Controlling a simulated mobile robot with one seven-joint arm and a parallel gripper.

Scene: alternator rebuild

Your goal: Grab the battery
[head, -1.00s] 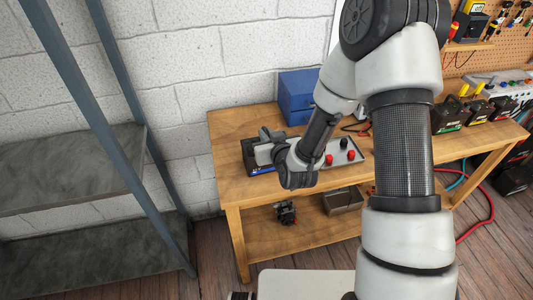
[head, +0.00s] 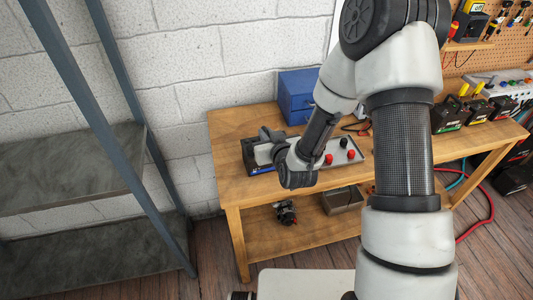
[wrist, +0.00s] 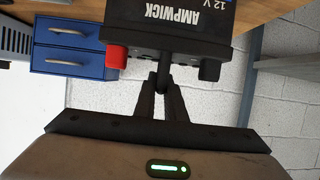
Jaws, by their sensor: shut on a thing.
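The battery (wrist: 172,36) is a dark block with white "AMPWICK" and "12 V" lettering, upside down in the wrist view. It has a red terminal cap on the left and a black one on the right. My gripper (wrist: 164,82) is shut on a thin dark part, seemingly a handle, in the middle of the battery between the caps. In the head view the battery (head: 249,155) is at the left part of the wooden bench, largely hidden by my wrist. I cannot tell whether it rests on the bench.
A blue drawer cabinet (head: 297,93) stands at the bench's back. A metal plate with red and black knobs (head: 343,154) lies right of my wrist. More batteries (head: 478,111) line the bench's right end. A grey shelf rack (head: 72,165) stands at left.

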